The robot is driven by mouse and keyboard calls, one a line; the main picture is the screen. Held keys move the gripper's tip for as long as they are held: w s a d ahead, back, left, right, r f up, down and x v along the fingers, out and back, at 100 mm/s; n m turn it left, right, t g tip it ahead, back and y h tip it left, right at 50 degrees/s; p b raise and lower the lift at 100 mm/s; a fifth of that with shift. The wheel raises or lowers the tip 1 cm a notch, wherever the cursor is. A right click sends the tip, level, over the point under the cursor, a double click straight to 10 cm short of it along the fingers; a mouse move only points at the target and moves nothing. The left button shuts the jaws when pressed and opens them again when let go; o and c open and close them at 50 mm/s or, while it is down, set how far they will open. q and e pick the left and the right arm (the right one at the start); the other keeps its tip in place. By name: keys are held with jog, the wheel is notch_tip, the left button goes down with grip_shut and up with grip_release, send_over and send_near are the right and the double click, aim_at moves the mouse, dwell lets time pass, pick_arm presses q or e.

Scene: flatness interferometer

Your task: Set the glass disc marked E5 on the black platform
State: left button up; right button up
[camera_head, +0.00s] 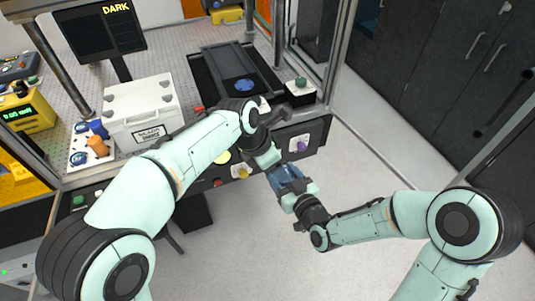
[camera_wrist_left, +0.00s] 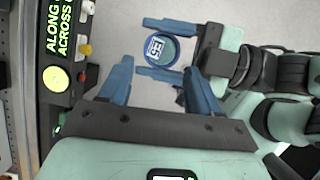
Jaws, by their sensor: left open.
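The glass disc marked E5 (camera_wrist_left: 160,49) is round and blue-rimmed, with its white marking showing in the left wrist view. It sits between the two blue fingers of my right gripper (camera_wrist_left: 160,48), over the floor. My left gripper (camera_wrist_left: 158,88) is open, its blue fingers apart and empty, pointing toward the disc. In the head view my left gripper (camera_head: 277,168) and right gripper (camera_head: 288,181) meet in front of the bench, and the disc is hard to make out between them. A black platform (camera_head: 222,62) lies on the bench, with a round blue piece (camera_head: 244,86) on it.
A white lidded box (camera_head: 144,106) stands on the bench left of the platform. A white tray (camera_head: 78,158) with blue and orange items is beside it. A DARK display (camera_head: 100,28) stands behind. Metal frame posts and a front control panel (camera_head: 303,143) edge the bench.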

pick_arm(q)
jog(key=x, duration=0.5)
jog(key=shift+w+d+f, duration=0.1)
jog(key=shift+d+f, duration=0.05)
jog(key=shift+f, duration=0.25)
jog(key=shift+c, duration=0.3)
jog(key=c, duration=0.6)
jog(key=shift+c, duration=0.7)
pick_arm(e)
jog(key=o, duration=1.2)
jog(key=shift+c, duration=0.2)
jog(key=shift+f, duration=0.1)
